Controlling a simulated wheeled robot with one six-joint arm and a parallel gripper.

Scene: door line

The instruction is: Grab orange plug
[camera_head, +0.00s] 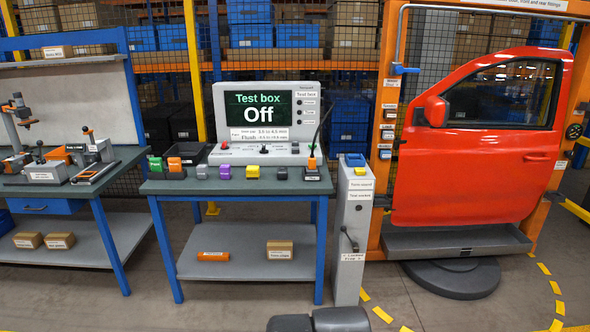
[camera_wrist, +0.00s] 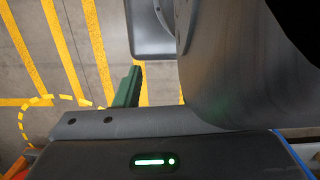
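A small orange plug (camera_head: 312,162) stands upright in a dark holder (camera_head: 316,178) at the right end of the middle workbench (camera_head: 240,185), right of the test box. A thin dark cable appears to rise from it. Its lower part is hidden by the holder. In the wrist view, a dark body with a green light, apparently part of my gripper, fills the lower edge. A dark green upright piece stands beyond it. The fingertips cannot be made out clearly. No plug shows in the wrist view, and my gripper is away from the workbench.
The test box (camera_head: 262,112) reads "Off". A grey post (camera_head: 352,235) stands right of the bench, before the red car door (camera_head: 480,150). Open floor (camera_head: 225,305) lies in front.

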